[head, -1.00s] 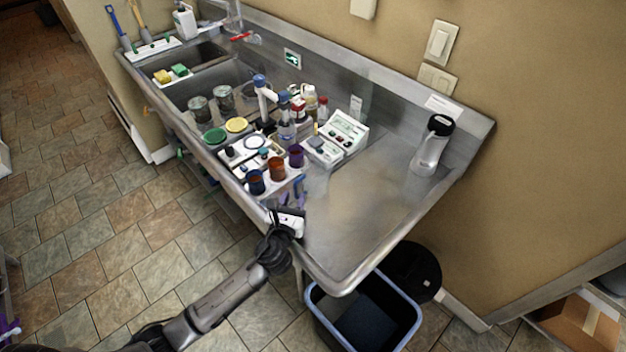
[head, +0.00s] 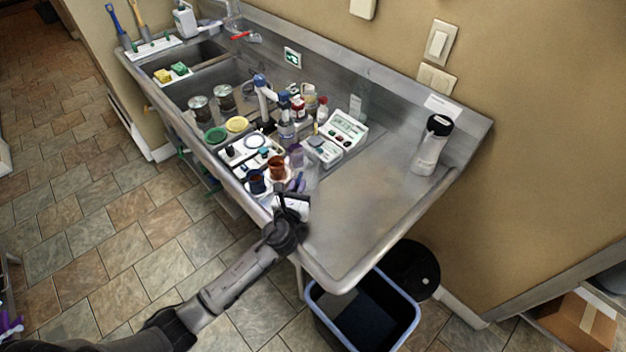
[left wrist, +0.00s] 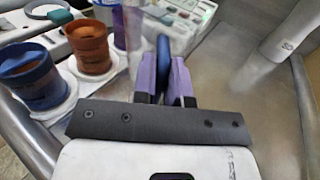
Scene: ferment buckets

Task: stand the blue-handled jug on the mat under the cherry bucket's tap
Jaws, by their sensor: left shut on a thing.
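My left gripper (head: 297,184) has purple fingers and is over the front of the steel counter. In the left wrist view its fingers (left wrist: 163,82) are shut on the upright blue handle (left wrist: 163,55) of a clear jug (left wrist: 137,45). The jug's see-through body is faint and its base is hard to make out. Beside it stand a blue bucket (left wrist: 30,75), a rust-red bucket (left wrist: 90,45) and a purple bucket (left wrist: 124,25), partly seen through the jug. White round mats (left wrist: 68,98) show by the buckets. I see no readable bucket labels, and the taps are unclear.
A white instrument (head: 347,132) and several bottles (head: 298,108) stand behind the buckets. A dark-topped flask (head: 431,145) stands at the right. The counter (head: 365,200) between is clear. A blue-rimmed bin (head: 362,315) is on the floor below the front edge.

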